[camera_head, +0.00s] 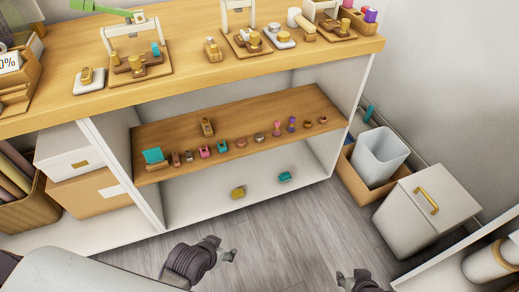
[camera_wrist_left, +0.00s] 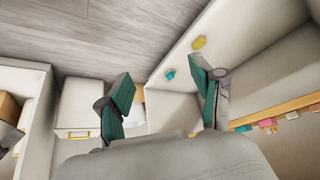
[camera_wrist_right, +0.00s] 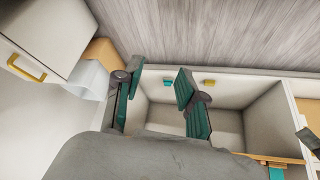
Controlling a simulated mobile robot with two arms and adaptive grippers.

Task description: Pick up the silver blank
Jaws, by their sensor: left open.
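Several small blanks stand in a row on the wooden shelf of the counter in the head view. A greyish one (camera_head: 259,137) near the middle of the row and another greyish one (camera_head: 189,156) near its left end could be the silver blank; I cannot tell which. My left gripper (camera_head: 228,249) is open and empty, in front of the counter and apart from the shelf; its spread fingers show in the left wrist view (camera_wrist_left: 163,88). My right gripper (camera_head: 347,279) is at the bottom of the head view, right of the left one; its fingers are apart and empty in the right wrist view (camera_wrist_right: 158,82).
A yellow piece (camera_head: 238,192) and a teal piece (camera_head: 285,176) lie on the white bottom board below the shelf. The counter top (camera_head: 190,72) holds presses and small parts. A bin (camera_head: 379,155) and a white cabinet (camera_head: 425,210) stand at right. The floor before the counter is clear.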

